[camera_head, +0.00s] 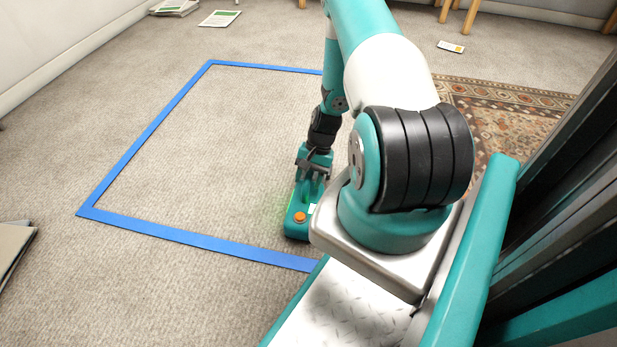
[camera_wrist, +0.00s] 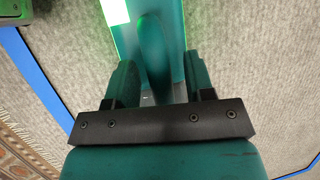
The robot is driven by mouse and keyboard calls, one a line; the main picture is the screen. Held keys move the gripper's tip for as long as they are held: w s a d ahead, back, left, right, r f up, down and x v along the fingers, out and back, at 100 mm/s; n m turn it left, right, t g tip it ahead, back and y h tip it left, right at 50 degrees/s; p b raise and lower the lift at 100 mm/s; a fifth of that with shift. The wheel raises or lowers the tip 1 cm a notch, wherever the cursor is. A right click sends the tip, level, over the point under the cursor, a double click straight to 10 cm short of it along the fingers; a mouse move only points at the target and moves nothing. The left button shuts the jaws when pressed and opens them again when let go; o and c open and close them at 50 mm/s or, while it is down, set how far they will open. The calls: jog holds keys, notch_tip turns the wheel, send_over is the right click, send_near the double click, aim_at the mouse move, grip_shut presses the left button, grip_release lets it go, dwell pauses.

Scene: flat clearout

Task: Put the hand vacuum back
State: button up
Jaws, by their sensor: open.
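The hand vacuum (camera_head: 298,225) is a teal body with an orange button and a white label. It rests on the carpet inside the blue tape outline, close to my base, with a green glow beside it. My gripper (camera_head: 314,168) is lowered over its far part, pointing down. In the wrist view, the jaws of my gripper (camera_wrist: 160,70) are open, with one finger on each side of the raised teal grip of the hand vacuum (camera_wrist: 152,45). I cannot tell whether the fingers touch it. My arm hides some of the floor to the right.
Blue tape (camera_head: 150,125) marks a rectangle on the carpet, mostly bare inside. A patterned rug (camera_head: 505,115) lies to the right. Papers (camera_head: 220,18) and a small card (camera_head: 451,47) lie at the back. A flat stack (camera_head: 12,245) is at the left edge.

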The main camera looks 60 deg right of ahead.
jog(key=p+v, duration=0.7)
jog(key=v, duration=0.5)
jog(key=shift+r, duration=0.15)
jog(key=w+a+r+n+h, duration=0.1)
jog(key=w+a+r+n, duration=0.4)
jog(key=a+r, duration=0.5)
jog(key=w+a+r+n, duration=0.4)
jog(key=a+r, duration=0.4)
jog(key=r, duration=0.5)
jog(key=s+a+r+n, duration=0.4)
jog(key=a+r, duration=0.4)
jog(key=a, duration=0.3)
jog(key=s+a+r+n, duration=0.3)
jog(key=s+a, duration=0.1)
jog(key=s, duration=0.3)
jog(key=s+a+r+n, duration=0.4)
jog(key=s+a, duration=0.1)
jog(key=s, duration=0.2)
jog(key=shift+a, duration=0.25)
jog(key=shift+w+r, duration=0.1)
